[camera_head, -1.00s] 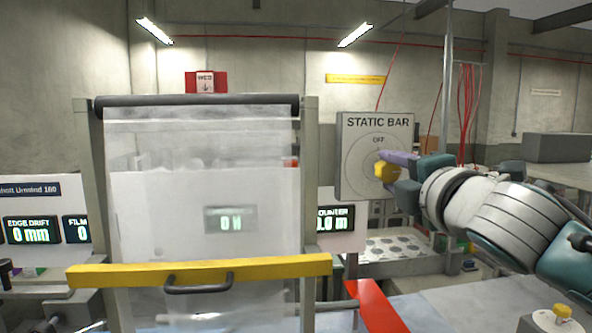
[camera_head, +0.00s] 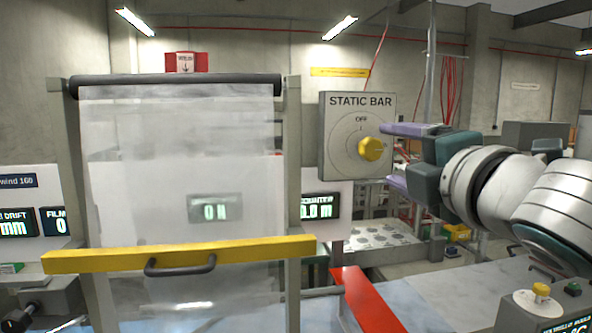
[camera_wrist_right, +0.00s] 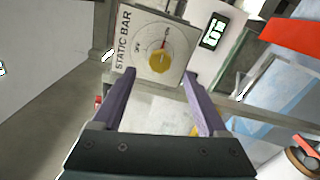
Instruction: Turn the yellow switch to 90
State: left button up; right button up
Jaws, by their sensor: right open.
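The yellow switch (camera_head: 371,149) is a round knob on the grey STATIC BAR panel (camera_head: 336,107), below the word OFF. In the right wrist view the knob (camera_wrist_right: 160,62) is on the panel (camera_wrist_right: 172,30), ahead of and between my fingertips, with a small red mark beside its dial. My right gripper (camera_head: 387,155) is open, with its two purple fingers apart, one above and one below the knob's height. It is to the right of the knob and holds nothing; it also shows in the right wrist view (camera_wrist_right: 158,80). My left gripper is not in view.
A frame with a translucent film sheet (camera_head: 170,130) and a yellow bar (camera_head: 180,254) with a black handle stands left of the panel. A red bar (camera_head: 368,300) juts out below. A counter display (camera_head: 320,206) sits under the panel.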

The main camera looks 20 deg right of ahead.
jog(key=shift+b+v, duration=0.55)
jog(key=shift+v, duration=1.35)
